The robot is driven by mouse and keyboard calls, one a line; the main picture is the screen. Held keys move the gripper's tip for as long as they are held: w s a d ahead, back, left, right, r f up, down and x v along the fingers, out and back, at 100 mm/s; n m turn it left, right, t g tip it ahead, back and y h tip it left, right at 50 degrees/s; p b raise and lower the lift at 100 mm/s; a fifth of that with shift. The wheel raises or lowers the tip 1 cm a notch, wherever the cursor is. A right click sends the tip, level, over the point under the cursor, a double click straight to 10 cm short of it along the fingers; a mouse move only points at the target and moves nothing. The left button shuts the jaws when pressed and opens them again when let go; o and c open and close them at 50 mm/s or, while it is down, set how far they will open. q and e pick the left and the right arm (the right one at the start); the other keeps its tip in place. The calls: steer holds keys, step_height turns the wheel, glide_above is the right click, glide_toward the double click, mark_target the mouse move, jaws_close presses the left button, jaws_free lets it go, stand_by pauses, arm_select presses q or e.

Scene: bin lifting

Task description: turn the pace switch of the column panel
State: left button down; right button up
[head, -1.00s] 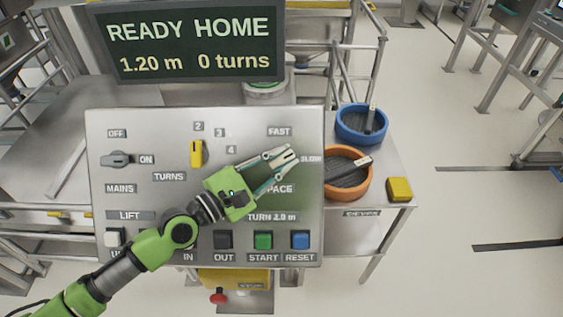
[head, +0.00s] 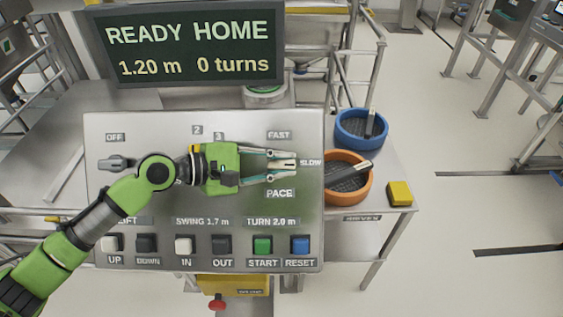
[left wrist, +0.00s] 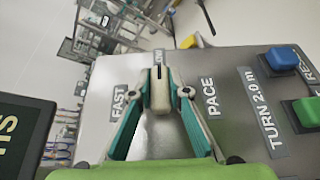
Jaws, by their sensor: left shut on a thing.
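The column panel (head: 110,190) is a grey metal plate with labelled switches and buttons. The pace switch (left wrist: 160,92) is a small grey knob with a dark line that points toward the SLOW label (head: 311,163). In the head view it is mostly hidden by the fingers. FAST (head: 279,135) is above it and PACE (head: 279,194) below. My left gripper (head: 286,163) is shut on the pace switch, its fingers pointing right toward SLOW. In the left wrist view the left gripper (left wrist: 160,85) has one fingertip on each side of the knob. My right gripper is not in view.
A screen (head: 187,42) above reads READY HOME, 1.20 m, 0 turns. Several buttons line the panel's lower edge, including green START (head: 263,244) and blue RESET (head: 300,244). A blue tray (head: 345,138) and an orange tray (head: 330,192) stand on a side table at right.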

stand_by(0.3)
arm_select(q)
steer(key=c, duration=2)
jaws_free()
steer(key=shift+o, duration=0.4)
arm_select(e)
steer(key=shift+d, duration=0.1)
arm_select(q)
steer(key=v, duration=1.2)
